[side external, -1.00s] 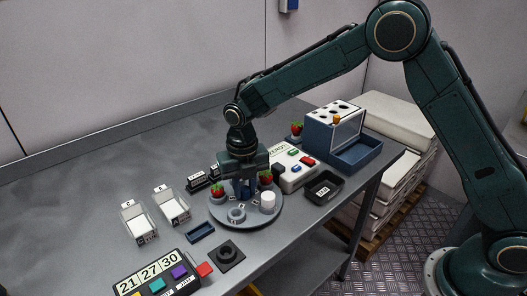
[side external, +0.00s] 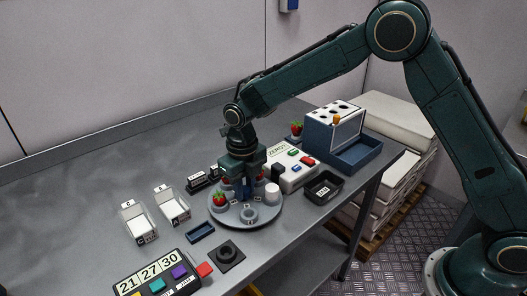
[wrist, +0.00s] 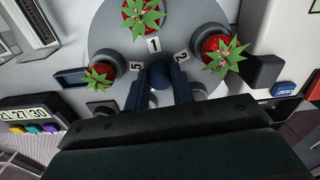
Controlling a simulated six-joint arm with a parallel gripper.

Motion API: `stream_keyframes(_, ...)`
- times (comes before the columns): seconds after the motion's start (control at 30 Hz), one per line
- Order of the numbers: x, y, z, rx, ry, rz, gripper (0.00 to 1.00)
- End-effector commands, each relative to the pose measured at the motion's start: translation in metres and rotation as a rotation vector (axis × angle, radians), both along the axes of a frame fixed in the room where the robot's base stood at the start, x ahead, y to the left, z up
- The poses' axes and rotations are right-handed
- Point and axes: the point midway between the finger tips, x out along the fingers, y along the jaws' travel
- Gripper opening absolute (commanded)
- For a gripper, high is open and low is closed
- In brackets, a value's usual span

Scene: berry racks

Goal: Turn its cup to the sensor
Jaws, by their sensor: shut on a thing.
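The round grey turntable (side external: 236,219) carries several numbered cups. One strawberry (side external: 219,198) sits in a cup at its left. An empty grey cup (side external: 249,213) is at the front and a white cylinder (side external: 272,191) at the right. In the wrist view, strawberries show at the far side (wrist: 142,14), left (wrist: 100,77) and right (wrist: 221,57), around labels 1, 5 and 2. My gripper (side external: 243,196) points down over the turntable's middle, shut on the blue central knob (wrist: 160,78). A dark block (wrist: 262,72) stands beside the right strawberry; I cannot tell whether it is the sensor.
A white button panel (side external: 291,171) and a black tray (side external: 323,187) stand right of the turntable. A blue box (side external: 335,130) is behind them. Clear bins (side external: 137,222), a small blue tray (side external: 201,232), a black square fixture (side external: 228,253) and a number display (side external: 150,278) lie left and in front.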

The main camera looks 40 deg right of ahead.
Motion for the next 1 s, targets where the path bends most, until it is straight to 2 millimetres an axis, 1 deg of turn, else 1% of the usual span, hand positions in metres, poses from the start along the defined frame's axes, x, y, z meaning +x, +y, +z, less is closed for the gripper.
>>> stream_keyframes(0.57, -0.0005, 0.0006, 0.0002, 0.001, 0.001, 0.028, 0.00)
stream_keyframes(0.6, -0.0005, 0.0006, 0.0002, 0.001, 0.001, 0.028, 0.28)
stream_keyframes(0.7, -0.0003, 0.0005, 0.0002, 0.000, 0.001, 0.028, 0.46)
stream_keyframes(1.0, -0.0001, 0.0001, 0.0004, 0.000, 0.000, 0.026, 0.46)
